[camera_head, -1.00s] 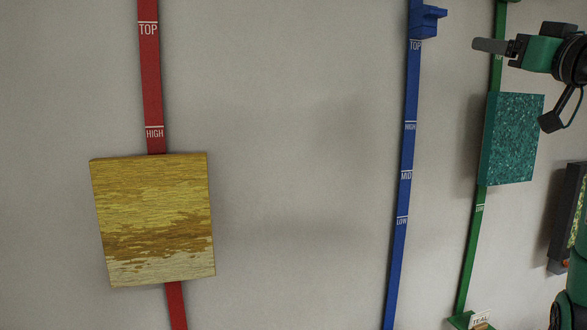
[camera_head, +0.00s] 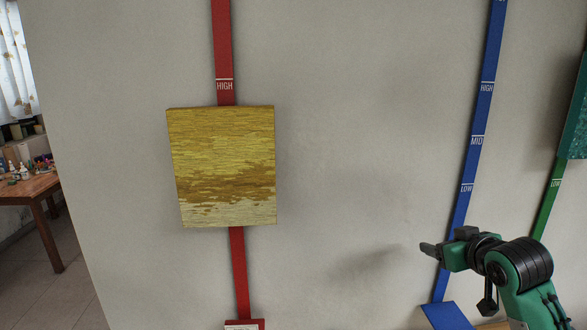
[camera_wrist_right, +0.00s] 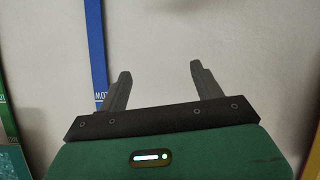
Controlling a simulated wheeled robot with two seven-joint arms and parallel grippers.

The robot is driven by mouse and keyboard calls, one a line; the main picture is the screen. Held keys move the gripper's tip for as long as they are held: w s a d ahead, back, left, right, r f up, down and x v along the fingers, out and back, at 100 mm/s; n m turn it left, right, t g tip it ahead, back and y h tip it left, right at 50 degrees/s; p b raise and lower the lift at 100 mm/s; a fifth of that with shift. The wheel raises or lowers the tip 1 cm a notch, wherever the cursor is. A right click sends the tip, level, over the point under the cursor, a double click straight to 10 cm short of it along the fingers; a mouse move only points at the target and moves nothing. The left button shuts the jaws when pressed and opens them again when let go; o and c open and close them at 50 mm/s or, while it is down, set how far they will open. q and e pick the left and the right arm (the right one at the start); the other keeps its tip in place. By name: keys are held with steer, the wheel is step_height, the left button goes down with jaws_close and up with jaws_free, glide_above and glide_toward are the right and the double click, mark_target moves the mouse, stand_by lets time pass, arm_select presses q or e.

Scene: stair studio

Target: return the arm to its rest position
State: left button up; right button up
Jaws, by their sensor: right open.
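My right gripper (camera_head: 432,248) is at the lower right of the head view, in front of the lower part of the blue strip (camera_head: 474,150). In the right wrist view its two dark fingers (camera_wrist_right: 160,85) stand apart with nothing between them, so it is open and empty. Plain grey wall (camera_wrist_right: 165,30) shows behind the fingers. The blue strip also shows in the wrist view (camera_wrist_right: 96,50), to the left of the fingers. My left gripper is in neither view.
A yellow-brown panel (camera_head: 222,165) hangs on the red strip (camera_head: 224,50). A teal panel (camera_head: 577,120) is cut off at the right edge, above the green strip (camera_head: 546,215). A wooden table (camera_head: 28,188) with small items stands at far left. Bare wall lies between the red and blue strips.

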steer(key=s+a+f+g, duration=0.25)
steer(key=s+f, duration=0.45)
steer(key=f, duration=0.4)
steer(key=s+a+f+g, duration=0.2)
steer(key=s+a+f, duration=0.2)
steer(key=s+f, duration=0.55)
steer(key=s+a+f+g, duration=0.2)
steer(key=s+f+g, duration=0.1)
steer(key=s+f, duration=0.55)
steer(key=s+a+f+g, duration=0.15)
steer(key=s+f, duration=0.35)
steer(key=s, duration=0.6)
step_height(320, 180, down, 32)
steer(key=g, duration=0.2)
steer(key=s+d+f, duration=0.1)
steer(key=s+f, duration=0.9)
steer(key=s+d+f+g+h+b, duration=0.1)
steer(key=s+d+f, duration=0.1)
steer(key=s+f, duration=0.7)
steer(key=shift+s+d+f, duration=0.3)
steer(key=shift+s+f, duration=0.05)
steer(key=shift+f, duration=0.05)
